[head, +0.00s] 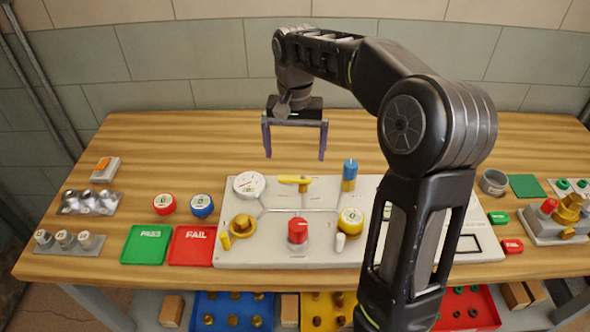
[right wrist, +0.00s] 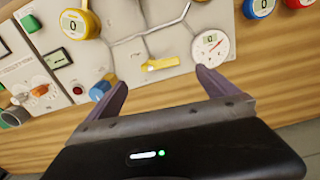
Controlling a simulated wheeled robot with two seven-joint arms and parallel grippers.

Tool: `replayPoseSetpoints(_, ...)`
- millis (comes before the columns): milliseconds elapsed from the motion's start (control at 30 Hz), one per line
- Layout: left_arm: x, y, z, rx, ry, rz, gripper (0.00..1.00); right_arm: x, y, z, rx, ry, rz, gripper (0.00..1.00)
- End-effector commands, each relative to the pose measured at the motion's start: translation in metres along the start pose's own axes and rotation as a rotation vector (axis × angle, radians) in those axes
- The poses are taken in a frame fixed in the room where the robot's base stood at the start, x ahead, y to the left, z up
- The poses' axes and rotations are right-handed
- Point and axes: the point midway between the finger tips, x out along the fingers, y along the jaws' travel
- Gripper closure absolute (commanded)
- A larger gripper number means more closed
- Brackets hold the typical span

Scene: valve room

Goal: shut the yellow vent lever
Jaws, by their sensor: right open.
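The yellow vent lever (head: 295,180) is on the grey valve panel (head: 330,257), near its back edge, between the round white gauge (head: 249,184) and the blue-topped knob (head: 349,174). Its handle lies crosswise to the short pipe below it. The lever also shows in the right wrist view (right wrist: 162,63), just beyond the fingertips. My right gripper (head: 295,156) is open and empty, fingers pointing down, above and behind the lever. In the wrist view the gripper (right wrist: 160,78) has the lever centred between its spread fingers, apart from them. My left gripper is out of view.
A red knob (head: 298,231) and a yellow-rimmed dial (head: 350,221) stand on the panel in front of the lever. Green (head: 146,245) and red (head: 191,246) trays lie left of the panel. My right arm hides part of the panel's right half. The wood behind the panel is clear.

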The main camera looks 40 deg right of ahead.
Motion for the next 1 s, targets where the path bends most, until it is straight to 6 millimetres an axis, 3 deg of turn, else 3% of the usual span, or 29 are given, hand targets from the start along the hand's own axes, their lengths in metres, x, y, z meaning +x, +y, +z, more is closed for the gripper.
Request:
replayPoseSetpoints(600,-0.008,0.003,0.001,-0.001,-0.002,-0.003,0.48,0.073,0.001,0.001,0.001,-0.003,0.001,0.02)
replayPoseSetpoints(900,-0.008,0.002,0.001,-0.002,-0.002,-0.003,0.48,0.077,0.000,0.000,0.000,0.000,0.000,0.02)
replayPoseSetpoints(1000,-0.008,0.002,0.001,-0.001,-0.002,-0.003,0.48,0.077,0.000,0.000,0.000,0.000,0.000,0.08)
